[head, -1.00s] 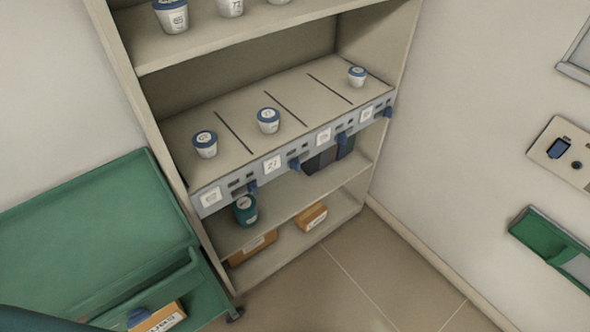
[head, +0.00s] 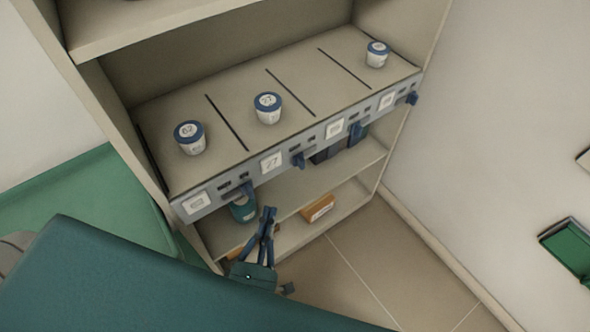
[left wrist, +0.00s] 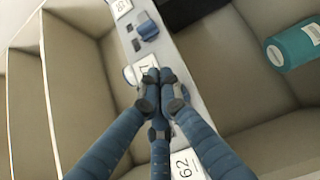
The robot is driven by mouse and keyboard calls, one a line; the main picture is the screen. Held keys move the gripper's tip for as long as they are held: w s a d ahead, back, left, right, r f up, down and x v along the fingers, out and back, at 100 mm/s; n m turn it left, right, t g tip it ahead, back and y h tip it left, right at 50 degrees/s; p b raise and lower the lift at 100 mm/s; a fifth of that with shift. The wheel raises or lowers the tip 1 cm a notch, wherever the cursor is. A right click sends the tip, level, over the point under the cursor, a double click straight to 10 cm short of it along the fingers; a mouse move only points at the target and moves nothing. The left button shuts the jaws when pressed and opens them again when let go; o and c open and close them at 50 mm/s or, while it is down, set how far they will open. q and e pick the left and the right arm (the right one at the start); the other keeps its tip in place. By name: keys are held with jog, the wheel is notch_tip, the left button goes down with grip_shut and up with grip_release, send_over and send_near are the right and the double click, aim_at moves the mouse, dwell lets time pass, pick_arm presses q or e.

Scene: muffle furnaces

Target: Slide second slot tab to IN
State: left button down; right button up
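In the left wrist view the tab (left wrist: 147,30) shows beyond my fingertips. My left gripper (head: 268,212) is in front of and below the strip, with its fingers together and nothing seen between them. In the left wrist view the left gripper (left wrist: 158,76) overlaps part of the label 27. It appears apart from the second tab. The first slot tab (head: 247,189) is to the left. My right gripper is not in view.
Third (head: 355,130) and fourth (head: 412,98) tabs stick out farther right. Three white cups with blue lids stand on the slotted shelf (head: 228,97). A teal jar (head: 243,208) and an orange box (head: 318,208) are below. The floor (head: 365,255) at right is clear.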

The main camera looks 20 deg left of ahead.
pick_arm(q)
send_near(294, 164)
jog(key=w+a, duration=0.3)
jog(key=shift+w+a+f, duration=0.1)
jog(key=shift+w+a, duration=0.1)
jog(key=shift+a, duration=0.05)
jog(key=shift+w+d+b, duration=0.45)
jog(key=shift+w+d, duration=0.35)
jog(key=shift+w, duration=0.15)
jog(key=shift+w+d, duration=0.45)
jog(key=shift+w, duration=0.05)
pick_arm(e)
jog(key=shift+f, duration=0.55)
